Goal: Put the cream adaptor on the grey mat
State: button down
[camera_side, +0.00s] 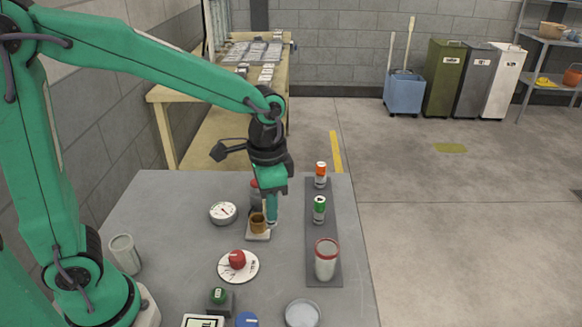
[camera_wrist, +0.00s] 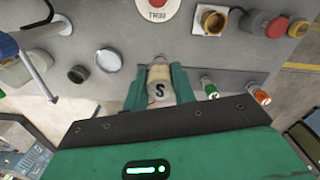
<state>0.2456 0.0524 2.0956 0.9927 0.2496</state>
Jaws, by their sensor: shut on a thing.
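My gripper (camera_side: 271,218) is shut on the cream adaptor (camera_wrist: 159,82), which carries a dark S and sits between the two green fingers (camera_wrist: 160,90) in the wrist view. In the side view only a small pale part of it shows below the fingers, beside the brown cup. The grey mat (camera_side: 313,268) appears to be the long dark strip on the table to the right of my gripper. An orange can (camera_side: 320,175), a green can (camera_side: 319,209) and a pale jar with a red rim (camera_side: 326,261) stand on it.
The brown cup (camera_side: 257,224) stands on a white square close to my gripper. A white dial (camera_side: 223,212), a red knob on a white disc (camera_side: 238,262) and a grey dish (camera_side: 302,314) lie around. Gaps lie between the things on the strip.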

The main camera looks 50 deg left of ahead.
jog(key=w+d+f+n, duration=0.2)
jog(key=w+d+n, duration=0.2)
jog(key=w, duration=0.9)
jog(key=shift+s+f, duration=0.15)
jog(key=shift+f, duration=2.4)
jog(key=shift+s+f, duration=0.1)
jog(key=shift+f, duration=2.4)
jog(key=shift+f, duration=0.15)
jog(key=c, duration=1.1)
grip_release()
jog(key=shift+c, duration=0.2)
notch_tip(320, 180, up, 12)
jog(key=shift+r, duration=0.2)
jog(key=shift+a, duration=0.1)
